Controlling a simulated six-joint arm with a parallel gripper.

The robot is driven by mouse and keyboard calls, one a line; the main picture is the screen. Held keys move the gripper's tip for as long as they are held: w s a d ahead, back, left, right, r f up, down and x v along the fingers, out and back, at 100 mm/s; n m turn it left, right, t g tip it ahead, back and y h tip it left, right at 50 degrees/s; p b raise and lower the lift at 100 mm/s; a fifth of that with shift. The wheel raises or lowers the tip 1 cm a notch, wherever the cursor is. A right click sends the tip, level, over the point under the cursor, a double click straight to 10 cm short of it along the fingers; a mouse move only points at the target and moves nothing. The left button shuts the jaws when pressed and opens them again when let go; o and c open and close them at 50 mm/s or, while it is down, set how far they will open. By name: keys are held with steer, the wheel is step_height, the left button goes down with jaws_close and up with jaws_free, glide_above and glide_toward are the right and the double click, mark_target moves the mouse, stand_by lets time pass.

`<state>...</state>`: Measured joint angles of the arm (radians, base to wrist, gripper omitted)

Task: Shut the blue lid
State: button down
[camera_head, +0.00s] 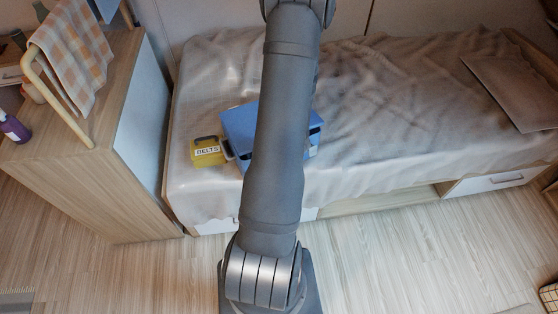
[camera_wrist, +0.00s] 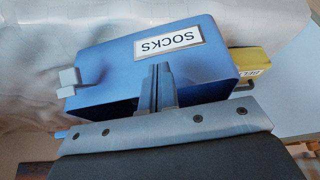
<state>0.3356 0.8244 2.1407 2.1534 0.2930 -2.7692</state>
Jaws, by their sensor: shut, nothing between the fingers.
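The blue lid (camera_head: 238,122) is on a box on the bed, and my arm hides its middle in the head view. In the wrist view the blue lid (camera_wrist: 110,62) carries a white label reading SOCKS, seen upside down. A dark gap shows under the lid's near edge, so it stands at least partly open. My gripper (camera_wrist: 158,72) is shut and empty, its fingertips overlapping the lid's near edge; I cannot tell whether they touch it. My gripper is hidden in the head view.
A yellow box (camera_head: 207,152) labelled BELTS sits left of the blue one, close beside it. A wooden cabinet (camera_head: 85,180) stands at the left.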

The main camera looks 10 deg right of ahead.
steer(key=s+d+r, duration=0.3)
steer(key=s+r, duration=0.3)
steer(key=s, duration=0.3)
steer(key=w+a+r, duration=0.3)
steer(key=w+r, duration=0.6)
steer(key=r, duration=0.4)
steer(key=shift+s+f+x, duration=0.2)
steer(key=shift+s+x, duration=0.2)
steer(key=shift+x, duration=1.65)
steer(key=shift+s+f+x, duration=0.15)
steer(key=shift+s+x, duration=0.25)
steer(key=shift+x, duration=1.65)
steer(key=shift+s+f+x, duration=0.2)
steer(key=shift+s+x, duration=0.2)
steer(key=shift+x, duration=1.65)
steer(key=shift+d, duration=0.15)
